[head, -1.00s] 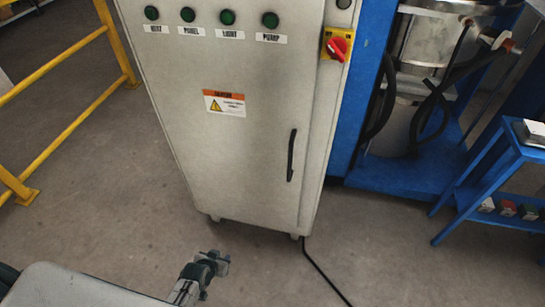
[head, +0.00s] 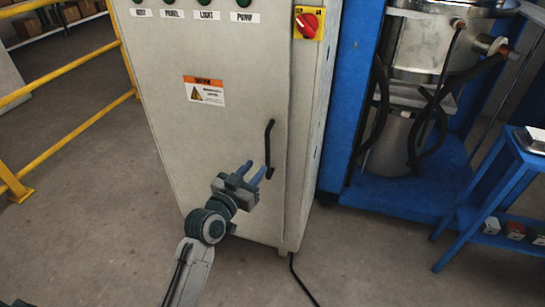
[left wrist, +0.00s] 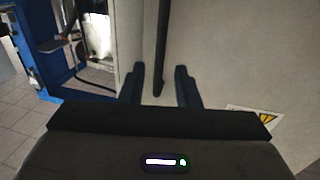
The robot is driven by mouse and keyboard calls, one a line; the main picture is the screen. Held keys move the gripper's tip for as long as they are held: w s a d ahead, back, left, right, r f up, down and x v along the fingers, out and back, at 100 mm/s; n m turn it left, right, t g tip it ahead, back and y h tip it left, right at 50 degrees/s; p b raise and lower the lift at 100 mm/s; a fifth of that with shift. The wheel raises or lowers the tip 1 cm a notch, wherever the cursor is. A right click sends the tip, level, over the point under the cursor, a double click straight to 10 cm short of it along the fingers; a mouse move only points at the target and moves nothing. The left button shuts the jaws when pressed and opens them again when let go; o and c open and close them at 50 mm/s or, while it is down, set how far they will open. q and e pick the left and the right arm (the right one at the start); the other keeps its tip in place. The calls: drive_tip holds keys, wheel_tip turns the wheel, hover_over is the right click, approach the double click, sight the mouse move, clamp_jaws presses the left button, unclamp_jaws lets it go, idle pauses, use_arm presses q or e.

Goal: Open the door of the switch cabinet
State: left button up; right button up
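The switch cabinet (head: 165,70) is a tall pale grey box in the head view, and its door (head: 225,135) looks closed. The black upright door handle (head: 269,140) is at the door's right side. My left gripper (head: 257,170) is open, with its fingers pointing at the handle's lower end. In the left wrist view the handle (left wrist: 162,45) appears as a dark bar between the two spread fingers (left wrist: 160,75), not visibly touching either. How deep it sits between them is unclear. My right gripper is not in view.
A red rotary switch (head: 307,23) on a yellow plate is at the cabinet's upper right. A blue machine frame (head: 350,100) stands close on the right, with a blue cart (head: 500,195) beyond. Yellow railing (head: 75,130) is at left. A black cable (head: 303,283) lies on the floor.

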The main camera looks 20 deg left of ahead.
use_arm(q)
hover_over(268, 175)
drive_tip(key=shift+w+a, duration=0.1)
drive_tip(key=shift+w, duration=0.25)
drive_tip(key=shift+c, duration=0.3)
clamp_jaws()
